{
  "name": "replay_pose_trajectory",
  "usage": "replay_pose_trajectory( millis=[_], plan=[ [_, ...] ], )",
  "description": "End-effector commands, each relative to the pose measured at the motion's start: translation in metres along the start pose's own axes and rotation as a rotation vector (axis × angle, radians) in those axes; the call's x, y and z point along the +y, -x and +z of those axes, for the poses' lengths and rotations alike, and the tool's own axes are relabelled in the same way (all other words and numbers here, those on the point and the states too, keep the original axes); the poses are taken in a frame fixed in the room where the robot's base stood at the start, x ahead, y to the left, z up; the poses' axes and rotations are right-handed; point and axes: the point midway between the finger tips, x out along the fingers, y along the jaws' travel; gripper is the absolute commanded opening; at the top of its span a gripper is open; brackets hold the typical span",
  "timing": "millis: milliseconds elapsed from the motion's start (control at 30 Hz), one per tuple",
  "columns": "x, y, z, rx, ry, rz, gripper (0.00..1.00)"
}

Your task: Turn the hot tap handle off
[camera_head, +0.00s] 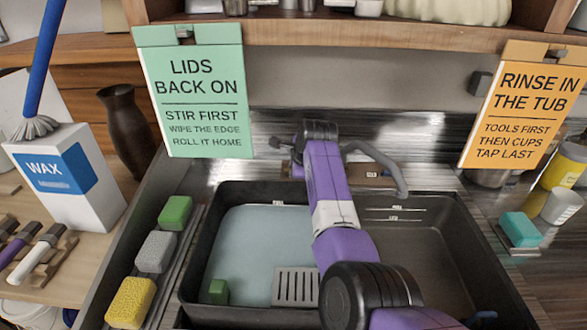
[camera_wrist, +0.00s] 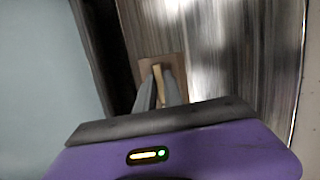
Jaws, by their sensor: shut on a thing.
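The tap's grey curved spout (camera_head: 385,163) rises behind the tub, just right of my arm. A brown base plate (camera_head: 368,180) sits on the steel deck there, and it also shows in the wrist view (camera_wrist: 148,66). In the wrist view my gripper (camera_wrist: 162,70) is shut on a thin tan piece (camera_wrist: 158,84) over that plate. It appears to be a tap handle; its hot or cold marking is not visible. In the head view my arm hides the fingertips and the held piece.
The dark tub (camera_head: 190,275) has pale blue liquid (camera_head: 245,240) on its left and a bare right side. A green sign (camera_head: 192,90) and orange sign (camera_head: 525,105) hang from the shelf (camera_head: 390,33) above. Sponges (camera_head: 155,252) line the left rim. A dark vase (camera_head: 128,128) stands left.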

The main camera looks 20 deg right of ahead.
Motion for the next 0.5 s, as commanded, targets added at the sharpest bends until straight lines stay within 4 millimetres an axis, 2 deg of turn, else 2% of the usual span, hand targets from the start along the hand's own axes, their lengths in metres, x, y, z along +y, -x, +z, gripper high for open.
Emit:
replay_pose_trajectory(
  millis=[500],
  plan=[
    [0.0008,-0.0004,-0.0001,0.0,-0.054,-0.011,0.0]
  ],
)
